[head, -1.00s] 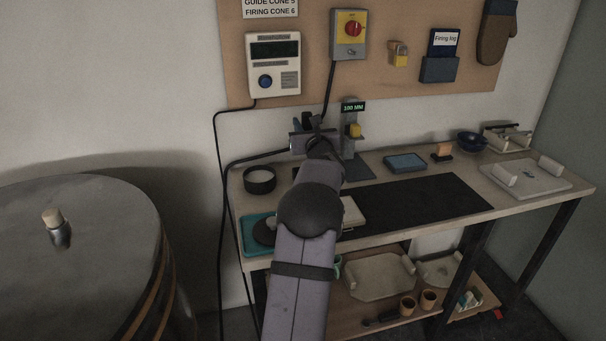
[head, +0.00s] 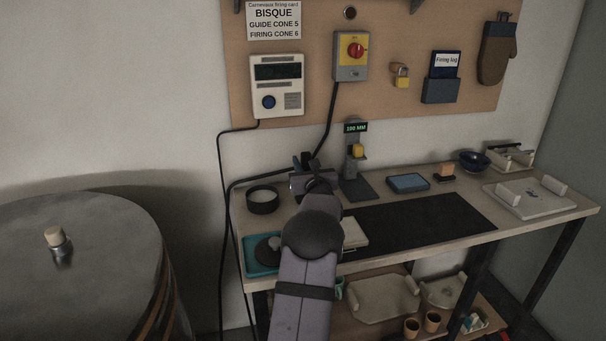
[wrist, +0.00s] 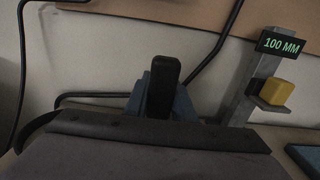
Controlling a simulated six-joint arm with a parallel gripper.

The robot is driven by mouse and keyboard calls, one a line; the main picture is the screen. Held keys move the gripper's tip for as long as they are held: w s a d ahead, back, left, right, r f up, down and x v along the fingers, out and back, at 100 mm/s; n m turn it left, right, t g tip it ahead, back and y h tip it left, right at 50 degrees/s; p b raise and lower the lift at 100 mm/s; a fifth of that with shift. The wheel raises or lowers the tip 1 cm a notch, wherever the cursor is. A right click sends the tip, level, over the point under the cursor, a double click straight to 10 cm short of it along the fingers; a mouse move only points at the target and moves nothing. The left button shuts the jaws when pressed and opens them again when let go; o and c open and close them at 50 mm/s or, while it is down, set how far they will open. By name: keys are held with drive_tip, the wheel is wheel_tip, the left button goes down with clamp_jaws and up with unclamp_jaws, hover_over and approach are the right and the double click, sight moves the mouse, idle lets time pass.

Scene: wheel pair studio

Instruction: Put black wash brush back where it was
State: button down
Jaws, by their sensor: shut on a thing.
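My gripper (head: 304,172) is over the back left of the bench, between a round black dish and the gauge stand. It is shut on a dark upright thing, which I take to be the black wash brush (wrist: 163,85). In the wrist view its rounded black end stands up between blue-grey finger parts. In the head view the brush is small and dark above the gripper, and my arm hides most of it. I cannot tell its lower end or bristles, nor whether it touches the bench.
The round black dish (head: 262,200) is left of my gripper. The gauge stand (head: 356,185) with a yellow block is close on the right. A teal tray (head: 250,266) is partly behind my arm. A cable runs along the wall behind.

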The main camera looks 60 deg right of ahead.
drive_tip(key=shift+f, duration=1.8)
drive_tip(key=shift+f+b, duration=0.2)
drive_tip(key=shift+b, duration=0.1)
drive_tip(key=c, duration=1.5)
unclamp_jaws()
drive_tip(key=shift+r, duration=0.15)
drive_tip(key=shift+r+p, duration=0.15)
drive_tip(key=shift+p, duration=0.3)
drive_tip(key=shift+s+a, duration=0.15)
drive_tip(key=shift+s, duration=0.05)
drive_tip(key=b+v, duration=0.2)
drive_tip(key=v, duration=0.9)
drive_tip(key=shift+s+a, duration=0.15)
drive_tip(key=shift+a, duration=0.05)
